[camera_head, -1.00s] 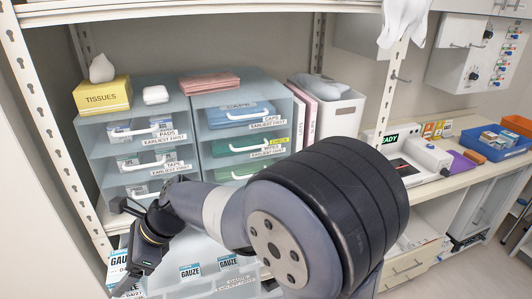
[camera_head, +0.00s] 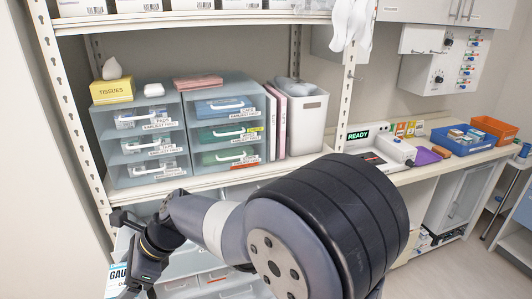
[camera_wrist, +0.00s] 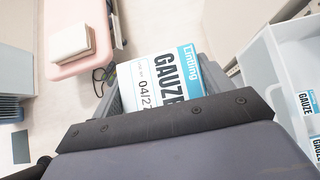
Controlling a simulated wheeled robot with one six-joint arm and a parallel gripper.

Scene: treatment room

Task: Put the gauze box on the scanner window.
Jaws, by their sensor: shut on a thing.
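The white and blue gauze box (camera_head: 118,281) is held by my gripper (camera_head: 134,284) at the lower left of the head view, partly cut by the picture edge. In the wrist view the gauze box (camera_wrist: 160,82) sticks out beyond the dark jaw edge of my gripper (camera_wrist: 165,121), its label facing the camera. My gripper is shut on it. The white scanner (camera_head: 396,150) stands on the counter at the right, beside a READY display (camera_head: 358,135). Its window is too small and partly hidden behind my arm to make out clearly.
Shelves with drawer units (camera_head: 150,145), binders and a white bin (camera_head: 306,118) stand behind my arm. A shelf post (camera_head: 345,110) rises left of the scanner. An open drawer (camera_wrist: 268,75) holds other gauze boxes.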

